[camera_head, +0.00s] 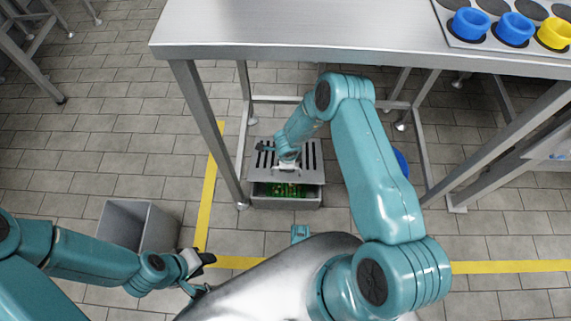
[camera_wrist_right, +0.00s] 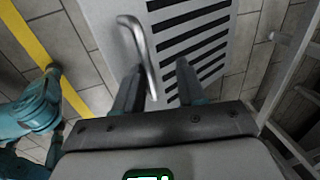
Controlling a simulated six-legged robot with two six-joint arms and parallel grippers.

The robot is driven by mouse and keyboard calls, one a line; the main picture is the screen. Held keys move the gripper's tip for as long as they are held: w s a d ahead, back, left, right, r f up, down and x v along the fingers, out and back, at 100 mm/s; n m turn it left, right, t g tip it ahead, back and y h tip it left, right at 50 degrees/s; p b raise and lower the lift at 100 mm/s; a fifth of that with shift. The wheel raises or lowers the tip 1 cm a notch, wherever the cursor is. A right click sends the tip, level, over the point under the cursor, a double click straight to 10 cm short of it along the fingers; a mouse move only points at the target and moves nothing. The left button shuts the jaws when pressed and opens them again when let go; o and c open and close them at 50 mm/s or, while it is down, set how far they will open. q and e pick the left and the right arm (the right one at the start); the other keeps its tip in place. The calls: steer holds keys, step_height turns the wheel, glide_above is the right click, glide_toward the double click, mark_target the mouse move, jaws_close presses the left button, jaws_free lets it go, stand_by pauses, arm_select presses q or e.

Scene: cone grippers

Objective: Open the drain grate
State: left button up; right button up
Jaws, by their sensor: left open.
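The drain grate (camera_head: 312,158) is a grey slotted plate at floor level below the table. It lies over the back of a grey drain box (camera_head: 286,202), and green material (camera_head: 282,189) shows in the uncovered front part. My right gripper (camera_wrist_right: 159,68) is over the grate. In the right wrist view, its two fingers stand apart, with the lower end of a curved metal handle (camera_wrist_right: 140,46) between them. I cannot tell whether they touch it. The slotted grate (camera_wrist_right: 190,35) shows beyond. My left gripper (camera_head: 203,275) is open and empty at the lower left, away from the grate.
A steel table (camera_head: 290,30) stands above, its legs (camera_head: 205,130) on both sides of the grate. Blue and yellow rings (camera_head: 515,28) sit on its right end. A grey bin (camera_head: 135,225) stands at left. A yellow line (camera_head: 208,190) marks the tiled floor.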

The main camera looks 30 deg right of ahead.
steer(key=shift+s+f, duration=0.1)
steer(key=shift+f, duration=0.1)
steer(key=shift+s, duration=0.1)
steer(key=shift+s+r, duration=0.1)
